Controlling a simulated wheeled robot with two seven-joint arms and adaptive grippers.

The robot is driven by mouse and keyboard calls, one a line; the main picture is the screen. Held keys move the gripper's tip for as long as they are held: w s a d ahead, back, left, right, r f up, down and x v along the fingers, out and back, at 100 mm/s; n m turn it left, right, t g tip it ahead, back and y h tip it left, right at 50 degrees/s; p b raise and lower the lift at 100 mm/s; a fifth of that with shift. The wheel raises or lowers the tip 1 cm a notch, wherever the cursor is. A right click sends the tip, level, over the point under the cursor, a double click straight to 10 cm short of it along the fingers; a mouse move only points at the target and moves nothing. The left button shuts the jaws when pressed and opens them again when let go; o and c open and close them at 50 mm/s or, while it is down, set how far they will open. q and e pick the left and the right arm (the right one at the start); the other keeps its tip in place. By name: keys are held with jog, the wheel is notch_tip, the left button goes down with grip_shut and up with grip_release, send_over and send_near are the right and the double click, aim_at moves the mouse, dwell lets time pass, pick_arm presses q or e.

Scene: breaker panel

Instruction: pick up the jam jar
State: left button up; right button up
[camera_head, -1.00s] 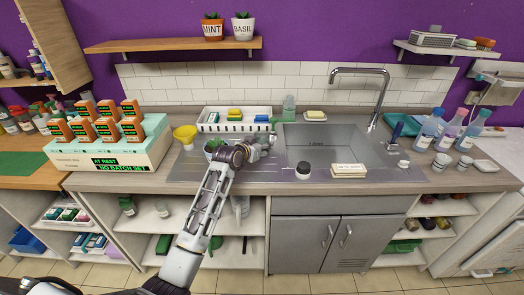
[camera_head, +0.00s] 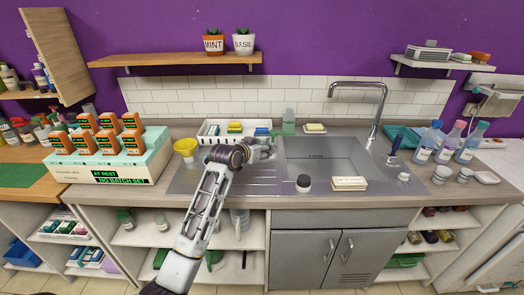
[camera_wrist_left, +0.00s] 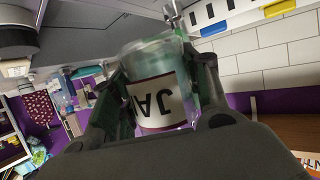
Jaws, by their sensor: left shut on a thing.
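The jam jar (camera_wrist_left: 158,100) is clear with a white label reading "JA", upside down in the left wrist view. My left gripper (camera_wrist_left: 160,82) is shut on it, with a dark finger on each side of the glass. In the head view my left gripper (camera_head: 266,150) is over the counter at the left edge of the sink. The jar cannot be made out clearly there. My right gripper is not in view.
The sink (camera_head: 320,155) is right of the gripper. A yellow funnel (camera_head: 186,147) and a white tray (camera_head: 208,138) are left and behind. A shelf (camera_head: 170,60) hangs above.

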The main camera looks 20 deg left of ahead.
pick_arm(q)
jog(key=shift+r, duration=0.15)
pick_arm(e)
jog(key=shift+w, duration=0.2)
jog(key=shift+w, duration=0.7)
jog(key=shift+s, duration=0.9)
pick_arm(q)
jog(key=shift+s, duration=0.1)
